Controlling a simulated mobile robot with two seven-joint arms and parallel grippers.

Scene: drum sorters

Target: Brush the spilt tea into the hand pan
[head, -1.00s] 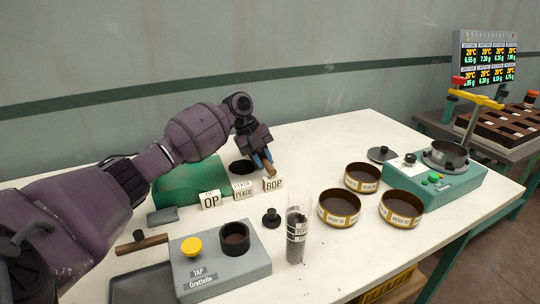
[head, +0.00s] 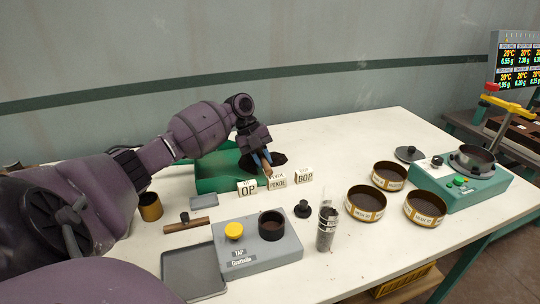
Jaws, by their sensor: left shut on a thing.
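My left gripper (head: 262,158) reaches over the back of the white table. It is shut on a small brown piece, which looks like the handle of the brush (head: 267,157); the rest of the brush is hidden. Dark spilt tea (head: 280,159) lies around and behind the fingers. A green pan (head: 213,173), which looks like the hand pan, lies just left of the gripper, partly covered by my arm. Whether tea lies in it, I cannot tell. My right gripper is not in view.
Name cards (head: 247,188) stand in front of the tea. A grey tap unit (head: 255,246), a grey tray (head: 194,273), a wooden bar (head: 187,226) and a clear cylinder (head: 326,228) stand nearer. Brown sieves (head: 366,202) and a green machine (head: 462,190) stand right.

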